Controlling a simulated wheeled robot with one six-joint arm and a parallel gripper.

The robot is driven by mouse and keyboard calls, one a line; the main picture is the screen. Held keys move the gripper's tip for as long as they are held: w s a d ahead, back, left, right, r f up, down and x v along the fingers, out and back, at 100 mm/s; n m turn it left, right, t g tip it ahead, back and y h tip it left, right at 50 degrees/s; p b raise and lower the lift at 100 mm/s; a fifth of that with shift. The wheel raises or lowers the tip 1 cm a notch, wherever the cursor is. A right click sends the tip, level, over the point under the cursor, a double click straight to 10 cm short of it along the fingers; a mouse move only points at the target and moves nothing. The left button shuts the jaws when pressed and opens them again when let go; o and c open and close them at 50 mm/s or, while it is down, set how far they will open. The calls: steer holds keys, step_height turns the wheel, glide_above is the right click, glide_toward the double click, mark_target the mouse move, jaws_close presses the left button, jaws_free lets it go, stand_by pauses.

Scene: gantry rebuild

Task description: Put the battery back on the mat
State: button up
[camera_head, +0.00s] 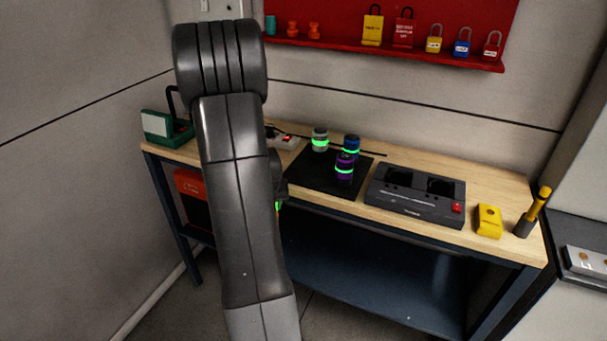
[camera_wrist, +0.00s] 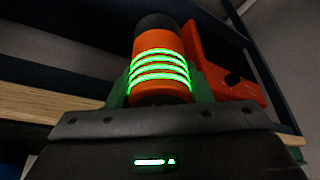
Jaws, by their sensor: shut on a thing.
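An orange battery with a dark top and glowing green rings (camera_wrist: 158,44) stands between the green fingers of my gripper (camera_wrist: 160,88) in the wrist view. The gripper is shut on it. In the head view my arm hides most of the gripper and the battery; only a small green bit shows beside the arm, near the bench's front edge. The black mat (camera_head: 305,181) lies on the bench. A pale battery (camera_head: 320,134), a blue battery (camera_head: 351,140) and a purple battery (camera_head: 344,172) stand upright on it, with the front left of the mat bare.
The wooden bench (camera_head: 400,219) also bears a dark charger-like dock (camera_head: 410,208), a yellow device (camera_head: 488,221), a yellow-handled tool (camera_head: 535,208), a power strip (camera_head: 285,141) and a green case (camera_head: 160,128). An orange box (camera_head: 187,183) sits below. A red lock board (camera_head: 440,22) hangs above.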

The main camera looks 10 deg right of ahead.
steer(key=s+d+r, duration=0.3)
steer(key=d+r, duration=0.3)
steer(key=r, duration=0.4)
steer(key=s+d+r, duration=0.2)
steer(key=d+r, duration=0.4)
steer(key=r, duration=0.4)
steer(key=shift+s+r, duration=0.3)
steer(key=shift+s, duration=0.1)
steer(key=shift+d, duration=0.1)
